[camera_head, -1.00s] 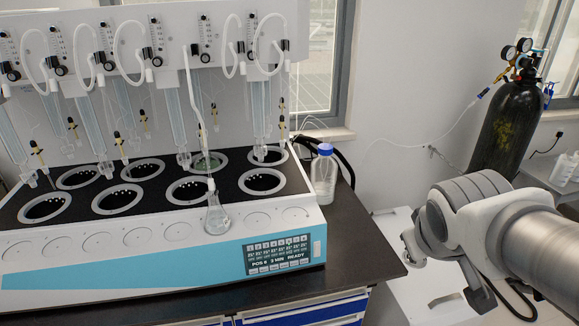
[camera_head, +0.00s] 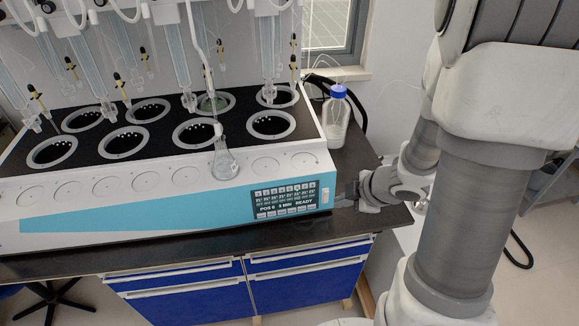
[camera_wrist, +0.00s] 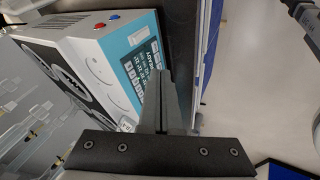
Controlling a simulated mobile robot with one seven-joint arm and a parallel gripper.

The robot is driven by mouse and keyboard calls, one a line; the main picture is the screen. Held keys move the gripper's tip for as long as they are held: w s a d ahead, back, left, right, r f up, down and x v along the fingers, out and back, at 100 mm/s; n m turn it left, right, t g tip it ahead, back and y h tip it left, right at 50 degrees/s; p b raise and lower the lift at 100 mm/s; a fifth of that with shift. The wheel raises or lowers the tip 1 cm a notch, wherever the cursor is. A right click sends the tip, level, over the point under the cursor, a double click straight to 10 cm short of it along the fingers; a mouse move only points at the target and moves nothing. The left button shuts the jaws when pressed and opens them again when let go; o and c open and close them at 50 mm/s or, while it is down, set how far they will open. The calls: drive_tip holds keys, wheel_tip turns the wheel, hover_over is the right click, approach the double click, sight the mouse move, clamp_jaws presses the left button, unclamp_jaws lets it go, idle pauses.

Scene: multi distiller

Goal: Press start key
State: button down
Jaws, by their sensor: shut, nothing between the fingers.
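The distiller's dark control panel (camera_head: 283,201) is on the right end of its blue front, with a lit display reading READY and small keys along its bottom. A separate pale upright key (camera_head: 325,195) sits just right of the panel. Which key is the start key cannot be read. My gripper (camera_head: 338,200) is shut and empty at the right front corner of the distiller, close to the pale key. Whether it touches is unclear.
A flask (camera_head: 224,163) hangs in front of the distiller, above the panel's left. A blue-capped bottle (camera_head: 336,118) stands behind my gripper on the dark bench (camera_head: 150,245). Red (camera_wrist: 113,17) and blue (camera_wrist: 100,25) buttons are on the distiller's side. Blue drawers (camera_head: 300,285) are below.

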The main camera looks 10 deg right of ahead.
drive_tip(key=shift+s+a+f+n+g+y, duration=0.25)
drive_tip(key=shift+s+a+f+n+y, duration=0.15)
drive_tip(key=shift+a, duration=0.2)
drive_tip(key=shift+s+a+f+n+g+y, duration=0.3)
drive_tip(key=shift+a+f+y, duration=0.1)
drive_tip(key=shift+a+f, duration=0.15)
drive_tip(key=b, duration=0.4)
approach(302, 209)
drive_tip(key=s+f, duration=0.1)
drive_tip(key=a+f, duration=0.1)
drive_tip(key=f, duration=0.1)
drive_tip(key=s+a+f, duration=0.1)
drive_tip(key=shift+s+a+f, duration=0.2)
drive_tip(key=shift+s+f, duration=0.15)
drive_tip(key=w, duration=0.3)
drive_tip(key=shift+w+a+f, duration=0.15)
drive_tip(key=shift+f, duration=0.15)
drive_tip(key=shift+w+f, duration=0.1)
drive_tip(key=shift+w, duration=0.4)
drive_tip(key=shift+w, duration=0.1)
